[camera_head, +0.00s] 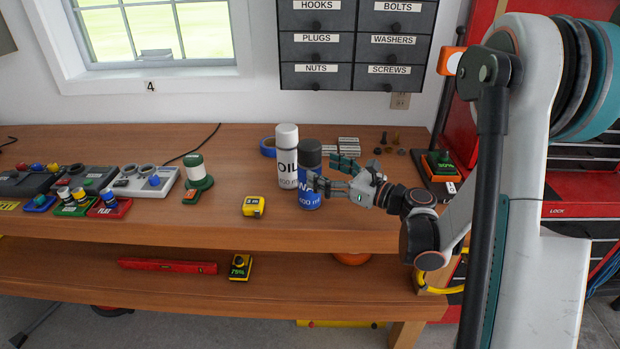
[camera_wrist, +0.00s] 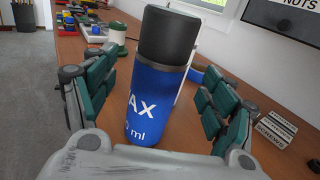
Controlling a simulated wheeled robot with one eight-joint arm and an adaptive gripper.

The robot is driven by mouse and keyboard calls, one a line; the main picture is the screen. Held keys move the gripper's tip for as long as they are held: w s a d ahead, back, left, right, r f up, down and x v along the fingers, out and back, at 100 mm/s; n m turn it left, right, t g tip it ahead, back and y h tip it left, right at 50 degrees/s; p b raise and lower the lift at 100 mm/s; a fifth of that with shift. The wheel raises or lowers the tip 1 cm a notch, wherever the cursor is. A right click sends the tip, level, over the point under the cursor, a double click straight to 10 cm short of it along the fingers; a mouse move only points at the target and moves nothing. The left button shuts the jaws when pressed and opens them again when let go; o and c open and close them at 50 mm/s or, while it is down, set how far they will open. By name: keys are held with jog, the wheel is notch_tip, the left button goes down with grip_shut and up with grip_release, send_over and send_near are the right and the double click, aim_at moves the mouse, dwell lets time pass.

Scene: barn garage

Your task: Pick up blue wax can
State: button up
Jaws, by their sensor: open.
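The blue wax can (camera_head: 309,199) has a black cap and stands upright on the wooden workbench, in front of and right of the white oil can (camera_head: 287,165). My gripper (camera_head: 326,172) reaches in from the right, with its fingers at the can. In the wrist view the blue wax can (camera_wrist: 155,102) stands between the two open green-padded fingers of my gripper (camera_wrist: 155,108). A gap shows on both sides of the can, so the fingers appear apart from it. The oil can is mostly hidden behind the wax can in the wrist view.
A yellow tape measure (camera_head: 253,206) lies left of the cans. A blue tape roll (camera_head: 268,147) is behind them. Small boxes (camera_head: 348,146) and hardware sit at the back right. A green and white item (camera_head: 197,173) stands further left. The bench front is clear.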

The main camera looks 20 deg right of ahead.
aim_at(309, 163)
jog(key=shift+b+x, duration=0.9)
jog(key=shift+x, duration=1.9)
jog(key=shift+d, duration=0.1)
jog(key=c, duration=1.6)
jog(key=shift+o, duration=0.2)
jog(key=shift+r, duration=0.1)
